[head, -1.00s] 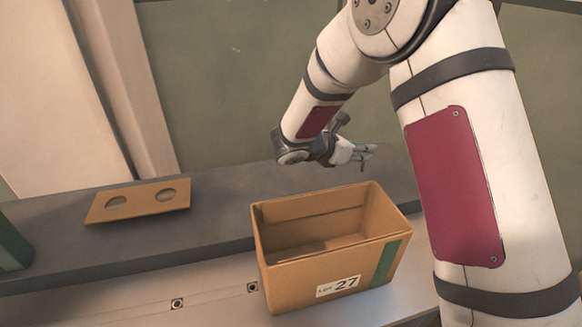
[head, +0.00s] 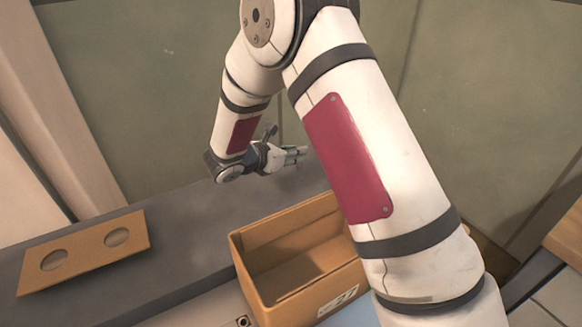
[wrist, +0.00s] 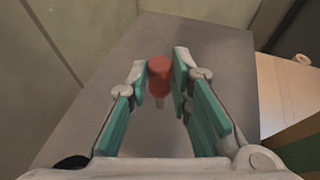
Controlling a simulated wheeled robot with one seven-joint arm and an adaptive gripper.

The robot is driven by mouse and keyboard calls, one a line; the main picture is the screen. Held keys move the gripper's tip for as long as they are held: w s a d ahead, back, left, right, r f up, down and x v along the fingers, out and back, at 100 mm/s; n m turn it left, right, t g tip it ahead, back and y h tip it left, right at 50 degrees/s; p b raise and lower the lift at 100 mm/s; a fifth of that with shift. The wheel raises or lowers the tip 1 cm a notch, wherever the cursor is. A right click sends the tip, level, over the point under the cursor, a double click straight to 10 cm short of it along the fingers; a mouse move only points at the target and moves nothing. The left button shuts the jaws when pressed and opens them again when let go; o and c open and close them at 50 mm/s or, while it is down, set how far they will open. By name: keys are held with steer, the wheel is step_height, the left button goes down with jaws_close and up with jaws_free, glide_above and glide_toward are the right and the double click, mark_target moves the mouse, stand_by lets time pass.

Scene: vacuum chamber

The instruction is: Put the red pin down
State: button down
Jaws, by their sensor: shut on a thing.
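The red pin (wrist: 159,76) shows in the wrist view between the fingertips of my gripper (wrist: 160,82), with its thinner pale end below the red part. The gripper's teal-lined fingers are shut on it. In the head view my gripper (head: 298,154) is above the grey bench (head: 180,225), behind the open box; the pin cannot be made out there. The wrist view shows the grey bench top (wrist: 205,50) beneath the pin. The height of the pin above it is hard to judge.
An open orange-brown box (head: 247,262) stands at the front of the bench, partly hidden by my arm. A tan plate with two round holes (head: 85,248) lies at the left. The bench between plate and box is clear. Green-grey walls (head: 130,90) rise behind.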

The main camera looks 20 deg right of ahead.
steer(key=shift+f, duration=2.1)
steer(key=shift+f, duration=0.15)
steer(key=c, duration=1.4)
jaws_free()
steer(key=shift+c, duration=0.2)
